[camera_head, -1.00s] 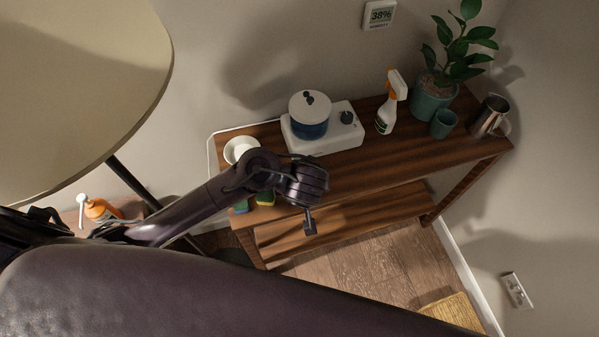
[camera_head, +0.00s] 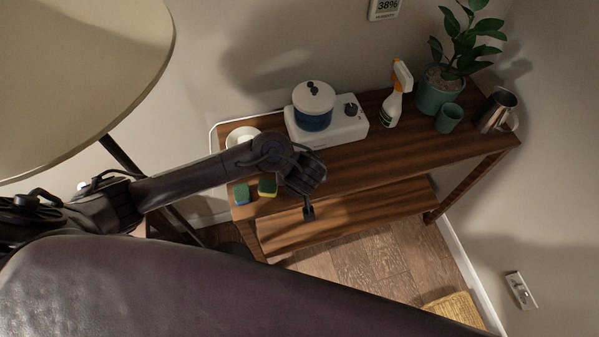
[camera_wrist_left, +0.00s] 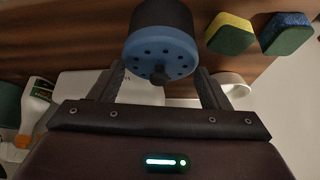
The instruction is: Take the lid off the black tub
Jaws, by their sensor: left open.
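The black tub (camera_wrist_left: 160,14) shows in the left wrist view, with its blue lid (camera_wrist_left: 160,54) facing the camera. The lid has a ring of small holes and a dark knob in its middle. My left gripper (camera_wrist_left: 160,70) is open and empty there, its fingers apart on either side of the lid's near part. I cannot tell whether they touch it. In the head view my left gripper (camera_head: 308,213) hangs over the front of the wooden table (camera_head: 400,155), and the arm hides the tub. My right gripper is not in view.
A blue pot with a white lid (camera_head: 313,98) stands on a white base unit (camera_head: 340,128). Two sponges (camera_head: 267,187) and a white bowl (camera_head: 243,136) are at the table's left. A spray bottle (camera_head: 397,95), plant, cup (camera_head: 449,118) and metal jug (camera_head: 497,108) stand right.

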